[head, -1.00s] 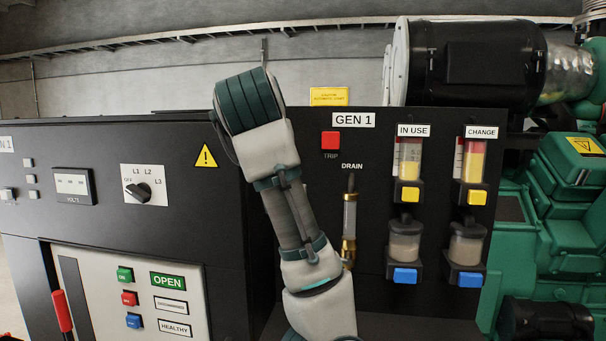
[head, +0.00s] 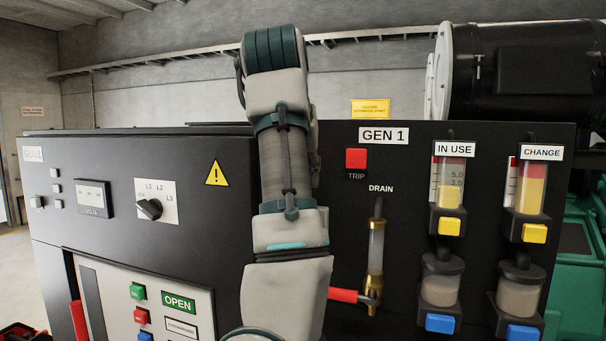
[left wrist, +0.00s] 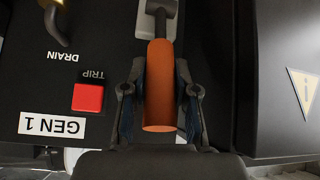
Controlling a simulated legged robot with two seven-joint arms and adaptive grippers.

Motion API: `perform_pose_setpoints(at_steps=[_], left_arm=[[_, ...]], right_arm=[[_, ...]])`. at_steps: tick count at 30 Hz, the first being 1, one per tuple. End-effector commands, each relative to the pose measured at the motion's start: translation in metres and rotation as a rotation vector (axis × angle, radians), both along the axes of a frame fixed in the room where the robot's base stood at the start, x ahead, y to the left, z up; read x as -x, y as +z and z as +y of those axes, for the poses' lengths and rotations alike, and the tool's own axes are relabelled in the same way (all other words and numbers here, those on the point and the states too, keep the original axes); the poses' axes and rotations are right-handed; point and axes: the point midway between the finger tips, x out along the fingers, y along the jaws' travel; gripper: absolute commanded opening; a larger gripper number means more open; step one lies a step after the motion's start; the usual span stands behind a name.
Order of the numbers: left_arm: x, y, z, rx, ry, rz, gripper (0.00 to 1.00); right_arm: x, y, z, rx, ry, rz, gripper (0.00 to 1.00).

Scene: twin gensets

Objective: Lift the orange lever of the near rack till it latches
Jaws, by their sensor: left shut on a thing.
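The orange lever (left wrist: 160,65) shows in the left wrist view as a thick rounded grip on a dark grey stem, which runs to the top of the picture. My left gripper (left wrist: 160,100) has one finger on each side of the grip and is shut on it. In the head view, my left arm stands in front of the black GEN 1 panel and hides the gripper and the orange lever. My right gripper is in neither view.
Right of my arm are the red TRIP button (head: 356,159), the DRAIN tube (head: 376,245) with a red-handled valve (head: 343,295), and the IN USE (head: 447,195) and CHANGE (head: 530,195) filter units. A selector knob (head: 149,209) is on the left.

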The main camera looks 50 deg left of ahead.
Motion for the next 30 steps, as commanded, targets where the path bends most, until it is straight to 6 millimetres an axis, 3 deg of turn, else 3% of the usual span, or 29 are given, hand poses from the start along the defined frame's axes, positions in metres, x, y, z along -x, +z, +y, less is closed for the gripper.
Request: perform_pose_setpoints(at_steps=[9, 10, 13, 30], left_arm=[[-0.0016, -0.0040, 0.0004, 0.010, -0.002, 0.010, 0.00], [-0.0016, -0.0040, 0.0004, 0.010, -0.002, 0.010, 0.31], [-0.0015, -0.0035, 0.0005, 0.009, -0.001, 0.008, 0.54], [-0.0005, 0.0017, -0.0004, 0.008, -0.004, 0.010, 0.54]], right_arm=[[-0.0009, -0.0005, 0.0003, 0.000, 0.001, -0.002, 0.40], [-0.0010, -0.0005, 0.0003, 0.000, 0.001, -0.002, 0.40], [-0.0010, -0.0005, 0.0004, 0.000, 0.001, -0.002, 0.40], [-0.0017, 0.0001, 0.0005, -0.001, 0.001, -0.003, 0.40]])
